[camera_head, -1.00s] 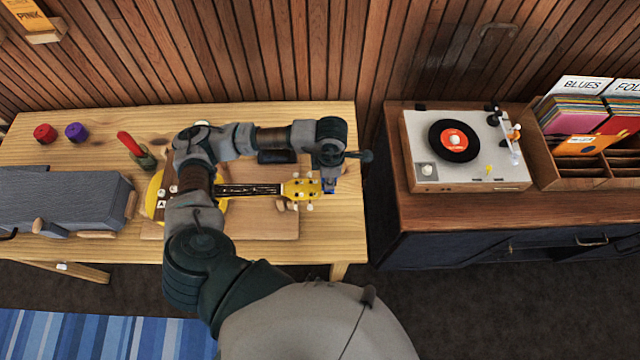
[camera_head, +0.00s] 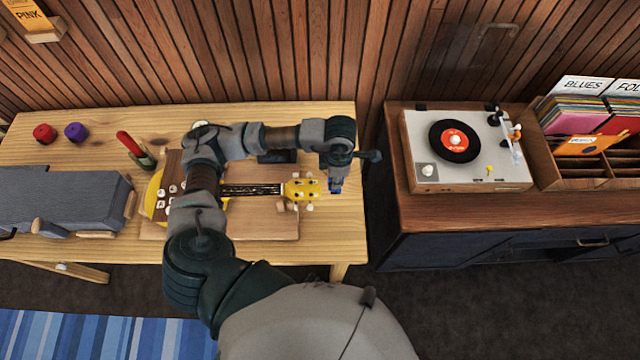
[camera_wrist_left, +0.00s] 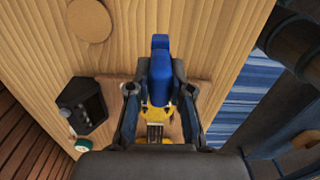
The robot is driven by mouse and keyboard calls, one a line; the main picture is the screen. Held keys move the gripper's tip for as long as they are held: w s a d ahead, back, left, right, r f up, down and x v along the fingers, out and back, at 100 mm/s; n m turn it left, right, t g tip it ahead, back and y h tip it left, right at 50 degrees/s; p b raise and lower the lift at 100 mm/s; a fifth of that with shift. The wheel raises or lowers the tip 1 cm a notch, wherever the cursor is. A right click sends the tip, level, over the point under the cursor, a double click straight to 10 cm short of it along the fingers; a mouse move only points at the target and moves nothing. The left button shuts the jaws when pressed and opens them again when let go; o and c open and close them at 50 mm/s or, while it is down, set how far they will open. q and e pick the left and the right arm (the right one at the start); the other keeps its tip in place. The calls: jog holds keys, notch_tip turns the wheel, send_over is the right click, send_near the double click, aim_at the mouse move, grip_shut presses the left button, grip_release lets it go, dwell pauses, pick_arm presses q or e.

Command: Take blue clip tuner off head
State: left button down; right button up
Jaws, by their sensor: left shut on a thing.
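The yellow ukulele (camera_head: 304,189) lies on a wooden board on the workbench, its head pointing right; my left arm hides much of its body. The blue clip tuner (camera_head: 336,186) is just right of the head's end, with a small gap showing in the head view. My left gripper (camera_head: 337,176) is shut on it. In the left wrist view the blue tuner (camera_wrist_left: 160,72) sits between the fingers (camera_wrist_left: 153,92), and the yellow head (camera_wrist_left: 157,114) shows beyond and partly behind it. My right gripper is not in view.
A dark device (camera_head: 277,157) lies behind the neck. A grey padded block (camera_head: 65,200), red and purple spools and a red-handled tool (camera_head: 130,145) occupy the bench's left. A cabinet with a turntable (camera_head: 465,150) and record bins stands right, across a gap.

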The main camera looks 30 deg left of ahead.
pick_arm(q)
jog(key=shift+r, duration=0.15)
jog(key=shift+r+p, duration=2.1)
jog(key=shift+r, duration=1.7)
